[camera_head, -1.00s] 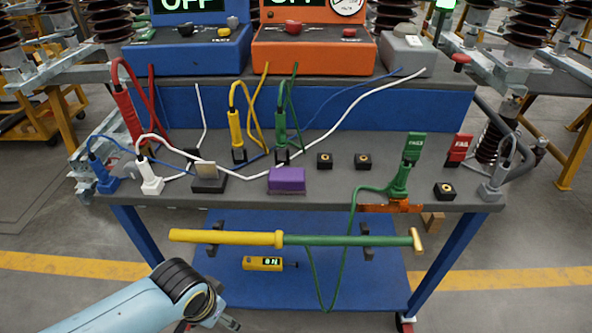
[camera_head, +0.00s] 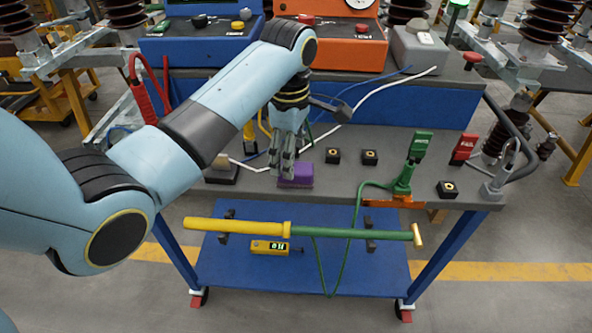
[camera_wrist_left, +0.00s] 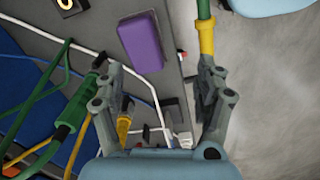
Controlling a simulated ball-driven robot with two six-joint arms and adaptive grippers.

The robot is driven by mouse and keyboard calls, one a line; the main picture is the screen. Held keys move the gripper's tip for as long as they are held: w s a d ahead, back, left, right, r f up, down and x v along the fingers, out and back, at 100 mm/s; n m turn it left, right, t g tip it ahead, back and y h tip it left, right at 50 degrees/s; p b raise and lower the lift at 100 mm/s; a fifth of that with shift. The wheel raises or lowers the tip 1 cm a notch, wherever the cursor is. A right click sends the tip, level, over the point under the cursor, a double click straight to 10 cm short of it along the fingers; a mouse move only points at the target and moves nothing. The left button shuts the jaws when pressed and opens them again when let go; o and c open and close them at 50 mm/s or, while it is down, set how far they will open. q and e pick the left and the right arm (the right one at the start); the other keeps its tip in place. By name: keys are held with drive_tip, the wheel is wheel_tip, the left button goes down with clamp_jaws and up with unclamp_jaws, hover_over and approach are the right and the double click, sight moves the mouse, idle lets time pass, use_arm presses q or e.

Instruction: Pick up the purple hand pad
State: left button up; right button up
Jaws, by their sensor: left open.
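The purple hand pad (camera_head: 297,174) lies on the front part of the grey cart top. In the left wrist view the purple hand pad (camera_wrist_left: 141,44) lies ahead of the fingertips, between their lines, with its whole top showing. My left gripper (camera_head: 282,172) points down just left of the pad and partly overlaps its left edge in the head view. The left wrist view shows my left gripper (camera_wrist_left: 160,75) with fingers spread and nothing between them. Whether a finger touches the pad cannot be told. My right gripper is not in view.
Black sockets (camera_head: 333,156) stand behind and right of the pad. A white cable (camera_head: 378,92) and a green plug (camera_wrist_left: 72,113) lie near the gripper. A yellow-green rod (camera_head: 305,230) hangs along the cart's front. A green clamp (camera_head: 403,180) stands right.

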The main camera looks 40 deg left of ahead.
sight(296, 168)
use_arm(q)
drive_tip(key=w+r+n, duration=0.2)
drive_tip(key=r+n, duration=0.1)
drive_tip(key=shift+w, duration=0.3)
drive_tip(key=shift+w+f, duration=0.15)
drive_tip(key=shift+f, duration=0.05)
drive_tip(key=shift+n, duration=0.3)
wheel_tip(296, 168, down, 5)
drive_tip(key=shift+r, duration=0.2)
drive_tip(key=f, duration=0.5)
drive_tip(key=shift+a+f+b, duration=0.2)
drive_tip(key=shift+a+b, duration=0.2)
drive_tip(key=c, duration=1.3)
drive_tip(key=shift+o, duration=0.2)
drive_tip(key=shift+r, duration=0.1)
